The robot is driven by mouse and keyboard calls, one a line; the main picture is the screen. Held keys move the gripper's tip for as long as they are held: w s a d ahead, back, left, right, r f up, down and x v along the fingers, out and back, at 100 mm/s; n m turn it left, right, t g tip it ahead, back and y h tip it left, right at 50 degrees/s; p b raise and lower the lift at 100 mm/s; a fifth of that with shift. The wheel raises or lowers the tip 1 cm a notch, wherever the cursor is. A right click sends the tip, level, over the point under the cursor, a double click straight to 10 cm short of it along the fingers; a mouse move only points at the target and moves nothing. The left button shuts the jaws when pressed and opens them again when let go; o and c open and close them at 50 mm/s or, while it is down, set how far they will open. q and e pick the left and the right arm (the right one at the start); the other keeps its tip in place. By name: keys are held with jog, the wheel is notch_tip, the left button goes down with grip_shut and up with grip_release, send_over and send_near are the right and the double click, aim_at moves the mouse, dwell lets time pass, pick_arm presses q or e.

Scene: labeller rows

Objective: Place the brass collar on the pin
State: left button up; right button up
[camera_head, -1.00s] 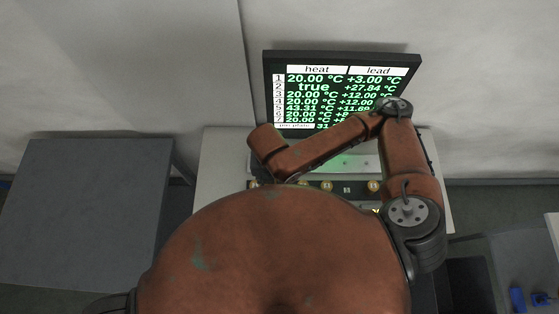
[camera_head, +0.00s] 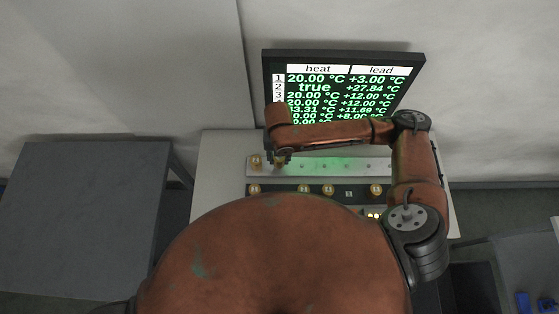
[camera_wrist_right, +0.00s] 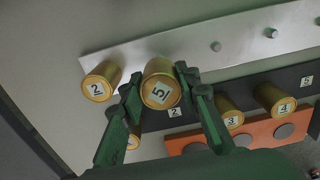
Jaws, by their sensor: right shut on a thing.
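My right gripper (camera_head: 278,157) is over the left part of the silver plate (camera_head: 390,172). In the right wrist view its green fingers (camera_wrist_right: 157,78) are shut on a brass collar labelled 5 (camera_wrist_right: 160,92). The held collar is at the plate; whether it sits around a pin is hidden. To its left a brass collar labelled 2 (camera_wrist_right: 100,82) stands on the plate, apart from it. Bare pins, such as the nearest one (camera_wrist_right: 215,46), stand along the plate to the right. My left gripper is not in view.
A dark rack (camera_head: 290,189) in front of the plate holds brass collars, including collar 3 (camera_wrist_right: 230,113) and collar 4 (camera_wrist_right: 276,99). Its label-5 place (camera_head: 349,194) is empty. A screen (camera_head: 345,85) stands behind.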

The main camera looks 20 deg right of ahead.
aim_at(279, 162)
jog(key=shift+w+d+f, duration=0.1)
jog(key=shift+f, duration=0.8)
jog(key=shift+w+d+f, duration=0.1)
jog(key=shift+f, duration=0.8)
jog(key=shift+f, duration=0.1)
jog(key=o, duration=1.3)
jog(key=shift+c, duration=0.2)
notch_tip(279, 162, up, 12)
jog(key=shift+a+r, duration=0.1)
jog(key=shift+r, duration=0.05)
